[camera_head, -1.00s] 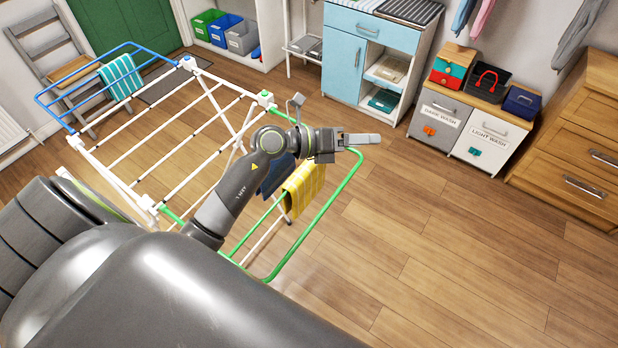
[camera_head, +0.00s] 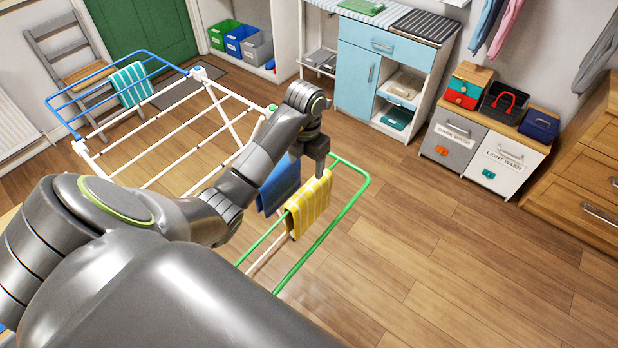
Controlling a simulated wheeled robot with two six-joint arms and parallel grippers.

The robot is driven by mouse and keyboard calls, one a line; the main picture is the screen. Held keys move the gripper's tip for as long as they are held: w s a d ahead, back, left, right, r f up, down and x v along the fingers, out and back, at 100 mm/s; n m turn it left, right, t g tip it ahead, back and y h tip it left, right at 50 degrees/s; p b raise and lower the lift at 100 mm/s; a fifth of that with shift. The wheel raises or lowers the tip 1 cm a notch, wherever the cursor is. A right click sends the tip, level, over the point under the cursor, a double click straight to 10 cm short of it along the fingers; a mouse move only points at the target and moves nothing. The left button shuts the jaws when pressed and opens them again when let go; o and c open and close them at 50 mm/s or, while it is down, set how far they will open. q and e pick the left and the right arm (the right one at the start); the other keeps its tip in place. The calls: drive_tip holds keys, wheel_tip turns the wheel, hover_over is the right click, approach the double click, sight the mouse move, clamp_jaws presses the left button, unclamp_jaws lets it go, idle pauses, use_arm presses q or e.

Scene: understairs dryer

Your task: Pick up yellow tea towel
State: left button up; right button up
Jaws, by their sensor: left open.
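The yellow tea towel (camera_head: 309,205), with a pale check pattern, hangs over the green-framed end of the drying rack (camera_head: 366,187). My left gripper (camera_head: 318,172) points down at the top edge of the towel. It is open, and its fingers appear close together from this angle. I cannot tell whether the towel lies between the fingers. My left arm covers the middle of the rack. My right gripper is not in view.
A blue cloth (camera_head: 279,184) hangs just left of the yellow towel. A teal striped towel (camera_head: 131,84) hangs on the rack's blue end. Laundry bins (camera_head: 502,165) and a blue cabinet (camera_head: 357,78) stand at the back. The floor (camera_head: 430,260) at right is clear.

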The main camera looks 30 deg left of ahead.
sight(307, 189)
use_arm(q)
wheel_tip(307, 189, down, 11)
drive_tip(key=b, duration=1)
drive_tip(key=shift+w+r, duration=0.1)
drive_tip(key=shift+w+f+b, duration=0.2)
drive_tip(key=shift+f+b, duration=0.75)
drive_tip(key=shift+b, duration=0.1)
drive_tip(key=shift+w+a+f+p, duration=0.1)
drive_tip(key=shift+w+f+p, duration=0.1)
drive_tip(key=shift+p, duration=0.1)
wheel_tip(307, 189, down, 2)
drive_tip(key=shift+w+f+p, duration=0.1)
drive_tip(key=shift+p, duration=0.25)
drive_tip(key=shift+f, duration=0.35)
drive_tip(key=c, duration=1.1)
